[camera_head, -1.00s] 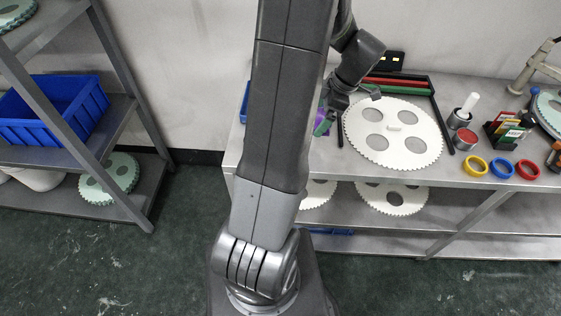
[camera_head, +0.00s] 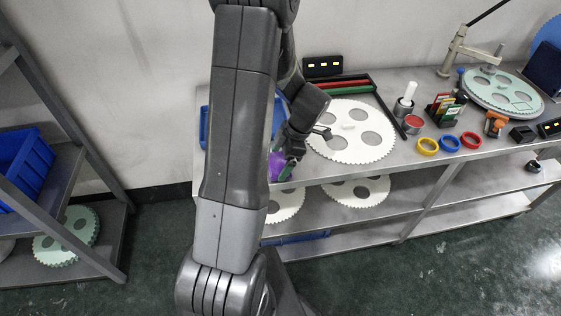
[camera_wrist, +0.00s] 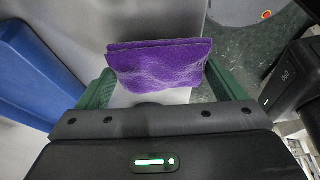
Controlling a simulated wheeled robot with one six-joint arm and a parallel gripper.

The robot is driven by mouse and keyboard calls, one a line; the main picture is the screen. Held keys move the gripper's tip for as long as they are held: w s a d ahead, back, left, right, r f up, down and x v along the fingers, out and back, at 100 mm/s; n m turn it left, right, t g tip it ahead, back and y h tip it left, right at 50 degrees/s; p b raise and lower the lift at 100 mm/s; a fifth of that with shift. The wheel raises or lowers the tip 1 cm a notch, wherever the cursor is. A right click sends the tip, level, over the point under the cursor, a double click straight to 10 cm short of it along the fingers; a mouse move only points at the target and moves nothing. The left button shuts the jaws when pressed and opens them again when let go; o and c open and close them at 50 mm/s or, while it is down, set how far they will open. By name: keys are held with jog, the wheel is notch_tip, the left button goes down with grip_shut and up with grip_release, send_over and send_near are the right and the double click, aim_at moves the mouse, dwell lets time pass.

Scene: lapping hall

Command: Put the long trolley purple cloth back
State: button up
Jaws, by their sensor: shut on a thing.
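The purple cloth (camera_wrist: 160,66) is held between the green fingers of my gripper (camera_wrist: 160,88) in the wrist view. It looks like a folded, slightly wrinkled pad. In the head view the cloth (camera_head: 275,164) shows partly behind my arm, with my gripper (camera_head: 284,168) at the left end of the long grey metal trolley (camera_head: 320,172), near its front edge. Whether the cloth touches the top cannot be told. A blue tray (camera_head: 203,128) is partly hidden behind my arm at that end. A blue surface (camera_wrist: 35,75) fills the left of the wrist view.
A white toothed disc (camera_head: 350,148) lies right of my gripper, beside a dark tray with red and green bars (camera_head: 342,88). Yellow (camera_head: 428,146), blue and red rings lie along the front edge. A shelf with a blue bin (camera_head: 24,165) stands left; floor between is clear.

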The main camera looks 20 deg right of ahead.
jog(key=shift+f, duration=0.85)
jog(key=shift+f, duration=0.2)
jog(key=o, duration=0.8)
jog(key=shift+r, duration=0.1)
jog(key=shift+c, duration=0.2)
jog(key=b+v, duration=0.1)
jog(key=v, duration=1.1)
jog(key=shift+r, duration=0.15)
